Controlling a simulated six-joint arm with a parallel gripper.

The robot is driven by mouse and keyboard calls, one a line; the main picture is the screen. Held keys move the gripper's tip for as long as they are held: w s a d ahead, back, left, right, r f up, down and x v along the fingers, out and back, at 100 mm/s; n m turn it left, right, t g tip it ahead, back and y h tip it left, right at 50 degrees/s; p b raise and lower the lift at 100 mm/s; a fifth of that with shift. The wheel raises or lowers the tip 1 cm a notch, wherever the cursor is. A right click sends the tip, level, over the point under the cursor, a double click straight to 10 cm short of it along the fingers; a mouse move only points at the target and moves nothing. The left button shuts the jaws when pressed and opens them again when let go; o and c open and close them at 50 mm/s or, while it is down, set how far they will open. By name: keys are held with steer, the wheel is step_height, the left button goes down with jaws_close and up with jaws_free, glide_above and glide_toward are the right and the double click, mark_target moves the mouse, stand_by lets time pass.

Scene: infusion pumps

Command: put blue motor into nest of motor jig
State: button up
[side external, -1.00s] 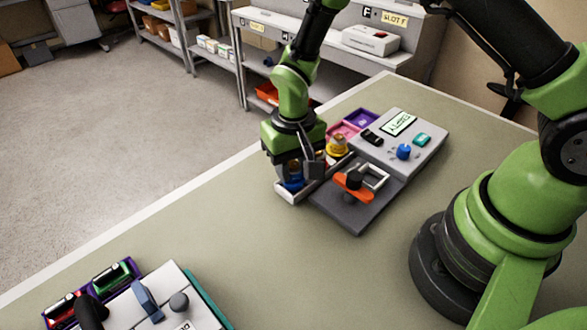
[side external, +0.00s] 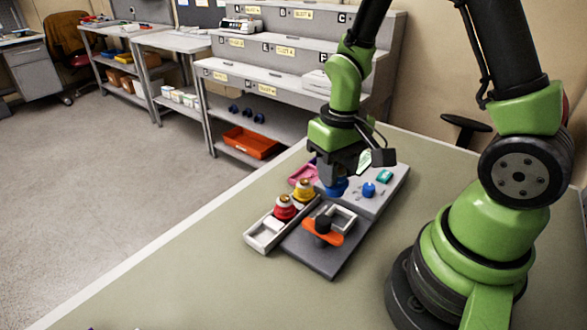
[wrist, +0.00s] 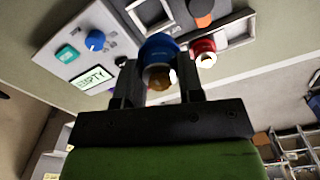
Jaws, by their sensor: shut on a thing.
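My gripper (side external: 338,178) is shut on the blue motor (side external: 336,189) and holds it up between the jig and the grey pump panel. In the wrist view the blue motor (wrist: 160,47) sits between the two dark fingers, its brass-coloured end toward the camera. The motor jig (side external: 318,252) is a dark grey plate with an orange clamp (side external: 322,235) on a black post. Its nest (side external: 349,215), a pale square frame, looks empty and lies below the blue motor in the side view. The nest frame (wrist: 150,14) also shows near the top of the wrist view.
A pale tray (side external: 263,238) beside the jig holds a red motor (side external: 286,208) and a yellow motor (side external: 304,191). The pump panel (side external: 388,196) has a blue knob (side external: 368,190) and a teal button (side external: 384,176). The bench in front is clear.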

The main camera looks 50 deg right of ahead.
mark_target(343, 193)
steer(key=shift+s+d+f, duration=0.25)
steer(key=shift+s+d, duration=0.1)
steer(key=shift+s, duration=0.25)
steer(key=shift+f, duration=2.4)
steer(key=shift+f, duration=1.15)
steer(key=o, duration=0.7)
steer(key=shift+c, duration=0.2)
steer(key=shift+r, duration=1.05)
steer(key=o, duration=0.6)
steer(key=shift+c, duration=0.2)
